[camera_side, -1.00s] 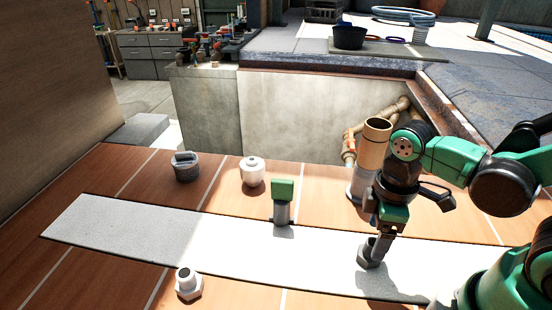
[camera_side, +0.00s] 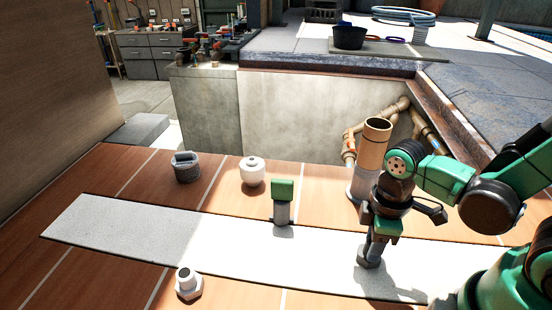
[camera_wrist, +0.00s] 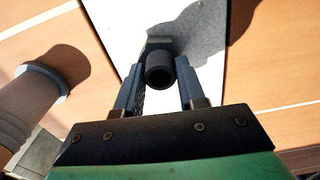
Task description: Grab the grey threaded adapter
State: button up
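The grey threaded adapter (camera_side: 369,262) stands on the pale strip at the right in the side view, its hex base down. It also shows in the wrist view, where its dark round tube (camera_wrist: 159,72) lies between the two fingers. My gripper (camera_side: 375,249) is low over the adapter, with its fingers down around the tube. In the wrist view my gripper (camera_wrist: 159,82) is open, with one finger on each side and a narrow gap to the tube. The fingers hide the adapter's upper part in the side view.
A tan pipe (camera_side: 373,150) on a grey base stands close behind my gripper. A green-topped grey fitting (camera_side: 282,205) stands on the pale strip (camera_side: 150,235). A white fitting (camera_side: 252,172), a grey cap (camera_side: 186,167) and a white hex adapter (camera_side: 188,284) stand on the wood.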

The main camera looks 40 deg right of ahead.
grip_shut()
jog(key=shift+r, duration=0.1)
